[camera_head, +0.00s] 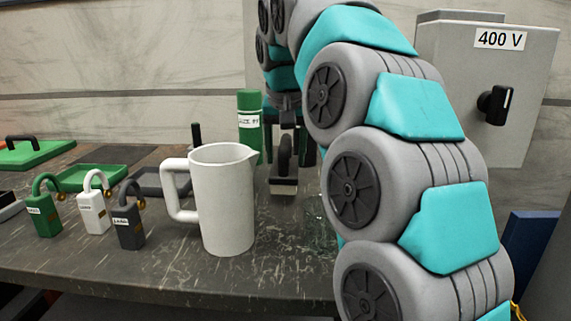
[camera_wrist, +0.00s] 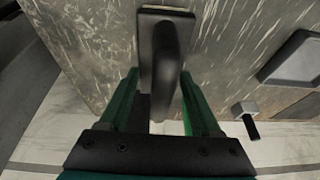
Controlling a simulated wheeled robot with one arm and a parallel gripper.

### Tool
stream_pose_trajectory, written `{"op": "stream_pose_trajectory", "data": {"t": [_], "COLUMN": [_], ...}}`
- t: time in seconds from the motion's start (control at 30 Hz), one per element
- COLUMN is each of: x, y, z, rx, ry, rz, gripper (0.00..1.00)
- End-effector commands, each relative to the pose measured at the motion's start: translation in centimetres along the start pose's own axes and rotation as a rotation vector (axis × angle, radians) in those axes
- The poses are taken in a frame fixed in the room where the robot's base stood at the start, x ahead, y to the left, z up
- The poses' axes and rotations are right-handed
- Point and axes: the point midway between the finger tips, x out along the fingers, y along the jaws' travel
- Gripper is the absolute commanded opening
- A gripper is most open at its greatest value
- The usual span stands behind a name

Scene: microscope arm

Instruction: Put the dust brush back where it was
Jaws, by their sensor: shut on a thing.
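The dust brush (camera_head: 284,186) is dark with a pale lower edge. It stands upright behind and right of the white pitcher (camera_head: 222,205) in the head view. My gripper (camera_head: 287,148) is shut on its dark handle from above. In the wrist view the brush (camera_wrist: 163,40) shows between the two green fingers of my gripper (camera_wrist: 160,82). The brush is at or just above the table top; I cannot tell whether it touches. Part of my gripper is hidden behind my arm in the head view.
A green labelled bottle (camera_head: 249,128) stands close left of my gripper. A clear glass (camera_head: 317,232) stands in front, partly behind my arm. Several padlocks (camera_head: 92,208), a green tray (camera_head: 88,180) and a grey tray (camera_wrist: 298,62) are to the left. A 400 V box (camera_head: 510,75) is at right.

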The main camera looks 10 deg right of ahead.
Motion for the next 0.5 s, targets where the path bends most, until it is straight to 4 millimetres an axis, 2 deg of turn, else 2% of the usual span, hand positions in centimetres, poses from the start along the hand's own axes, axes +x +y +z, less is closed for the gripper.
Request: {"op": "stream_pose_trajectory", "data": {"t": [0.27,0.5], "x": [2.3,2.5], "y": [0.1,0.1], "z": [0.9,1.0], "rx": [-0.002,0.0], "ry": [-0.005,-0.005], "rz": [0.001,0.001], "gripper": [0.04,0.04]}}
